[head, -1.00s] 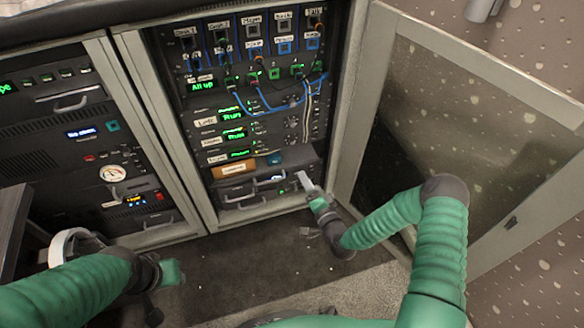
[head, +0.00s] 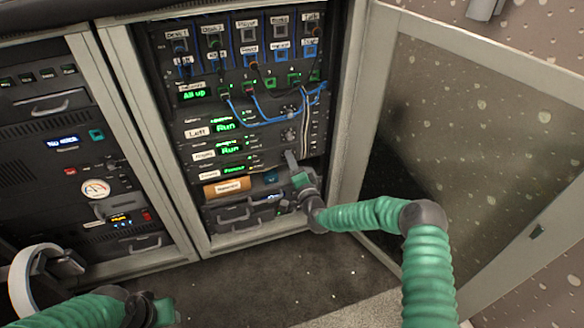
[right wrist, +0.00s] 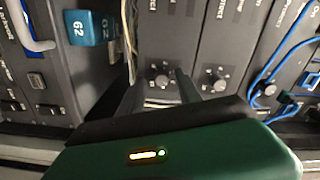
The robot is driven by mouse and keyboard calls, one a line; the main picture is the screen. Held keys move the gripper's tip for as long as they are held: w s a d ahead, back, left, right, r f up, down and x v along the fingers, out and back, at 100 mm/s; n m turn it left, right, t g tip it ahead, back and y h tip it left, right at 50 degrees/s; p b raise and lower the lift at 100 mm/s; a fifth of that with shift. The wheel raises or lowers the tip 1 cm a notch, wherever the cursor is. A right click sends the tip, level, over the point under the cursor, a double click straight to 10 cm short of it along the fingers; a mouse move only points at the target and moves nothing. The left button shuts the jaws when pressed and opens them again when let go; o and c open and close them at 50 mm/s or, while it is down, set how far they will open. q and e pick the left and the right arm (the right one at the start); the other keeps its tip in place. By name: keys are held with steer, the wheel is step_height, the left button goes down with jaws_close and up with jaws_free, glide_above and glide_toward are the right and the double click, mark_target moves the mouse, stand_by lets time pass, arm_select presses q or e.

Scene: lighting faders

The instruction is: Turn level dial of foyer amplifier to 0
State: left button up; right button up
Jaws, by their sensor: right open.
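Three stacked amplifiers with green displays stand in the open rack; the top one is labelled "Left", and the lower labels are too small to read surely. The lowest amplifier shows its display (head: 234,168). My right gripper (head: 292,160) is in front of its right end and hides its dial in the head view. In the right wrist view, my right gripper (right wrist: 157,82) is open, and a dark dial (right wrist: 162,80) with a light mark appears between its fingers; contact is unclear. A neighbouring dial (right wrist: 218,82) is to the right. My left gripper (head: 150,309) is low at the left; its jaws are unclear.
The open glass door (head: 450,130) stands to the right, beside my right arm. A second rack (head: 60,120) is at left.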

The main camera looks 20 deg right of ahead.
steer(key=shift+w, duration=0.1)
jaws_close()
steer(key=shift+n+p, duration=0.3)
